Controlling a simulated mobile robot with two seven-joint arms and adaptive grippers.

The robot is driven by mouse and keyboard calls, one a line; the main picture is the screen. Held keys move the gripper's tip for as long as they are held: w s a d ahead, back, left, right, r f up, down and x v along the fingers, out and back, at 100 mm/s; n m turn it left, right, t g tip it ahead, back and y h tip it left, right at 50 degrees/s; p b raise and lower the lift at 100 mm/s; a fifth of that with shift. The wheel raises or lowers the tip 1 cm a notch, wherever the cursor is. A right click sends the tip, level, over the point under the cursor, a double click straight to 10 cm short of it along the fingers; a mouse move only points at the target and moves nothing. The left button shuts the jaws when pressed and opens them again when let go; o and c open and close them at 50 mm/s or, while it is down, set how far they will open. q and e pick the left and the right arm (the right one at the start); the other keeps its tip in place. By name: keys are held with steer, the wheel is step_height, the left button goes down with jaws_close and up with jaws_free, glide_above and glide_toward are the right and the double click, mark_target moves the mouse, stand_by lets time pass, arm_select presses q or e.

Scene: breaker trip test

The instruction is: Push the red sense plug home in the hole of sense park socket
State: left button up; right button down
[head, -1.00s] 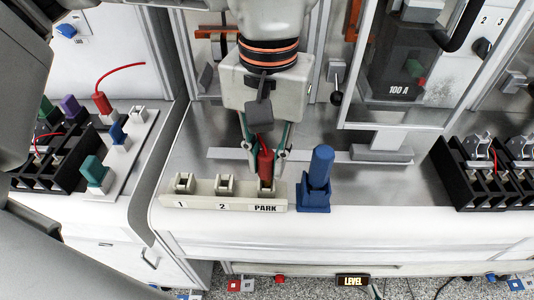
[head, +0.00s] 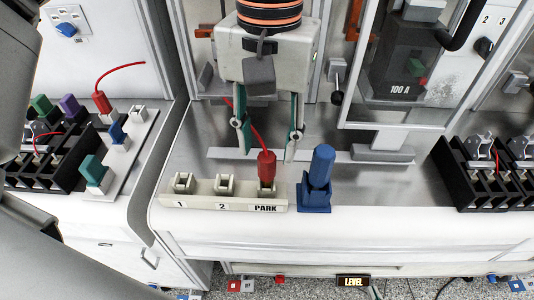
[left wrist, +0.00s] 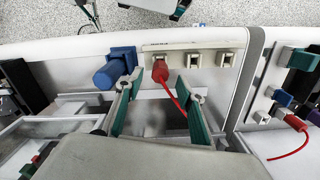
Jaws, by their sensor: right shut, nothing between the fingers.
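The red sense plug (head: 266,164) stands upright in the socket marked PARK (head: 266,188), the rightmost on a pale strip, with a red lead from its top. The frames do not show clearly how deep it sits. In the left wrist view the plug (left wrist: 160,70) also shows in its socket. My left gripper (head: 268,143) is open and empty, behind and above the plug, its green-edged fingers apart on either side. The left wrist view shows these fingers (left wrist: 158,103) spread, with the lead between them. My right gripper is not in view.
A blue plug in a blue holder (head: 319,178) stands close to the right of the strip. Sockets 1 (head: 183,184) and 2 (head: 225,185) are empty. A panel with coloured plugs (head: 118,150) is at left. A black terminal block (head: 480,180) is at right.

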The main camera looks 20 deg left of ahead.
mark_target(268, 155)
arm_select(q)
step_height(268, 155, up, 8)
steer(key=shift+f, duration=0.15)
